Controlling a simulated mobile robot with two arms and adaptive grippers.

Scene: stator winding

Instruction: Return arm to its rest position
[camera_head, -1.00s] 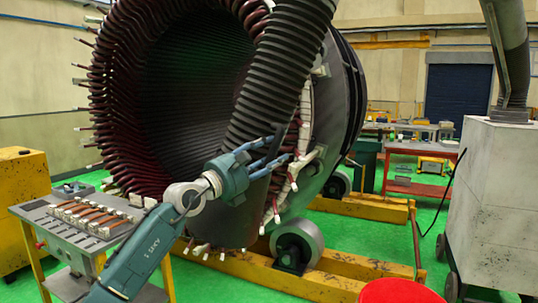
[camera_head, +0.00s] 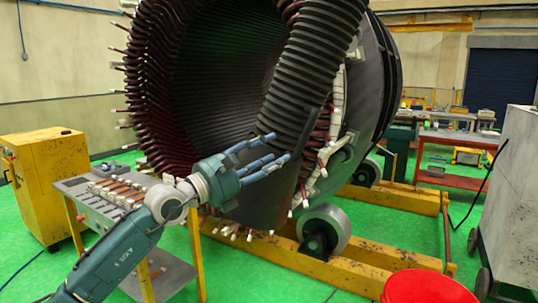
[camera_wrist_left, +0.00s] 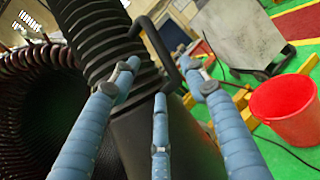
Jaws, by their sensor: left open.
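My left gripper (camera_head: 279,148) is blue with long jointed fingers, spread open and empty. It is in front of the ribbed black hose (camera_head: 318,70) and its dark hood (camera_head: 262,205), which hangs at the mouth of the stator (camera_head: 165,95). In the left wrist view the open fingers (camera_wrist_left: 160,75) point toward the hood (camera_wrist_left: 140,130). A bent black handle (camera_wrist_left: 153,40) shows between and beyond the fingertips; nothing is gripped. I cannot tell whether any finger touches the hood or handle. My right gripper is not in view.
A tool table (camera_head: 92,213) with orange-brown bars stands left, below the arm. A yellow cabinet (camera_head: 45,180) is behind it. A red bucket (camera_head: 428,288) is front right and a grey machine (camera_head: 515,200) far right. Yellow rails (camera_head: 330,272) support the stator on rollers. Green floor is open between.

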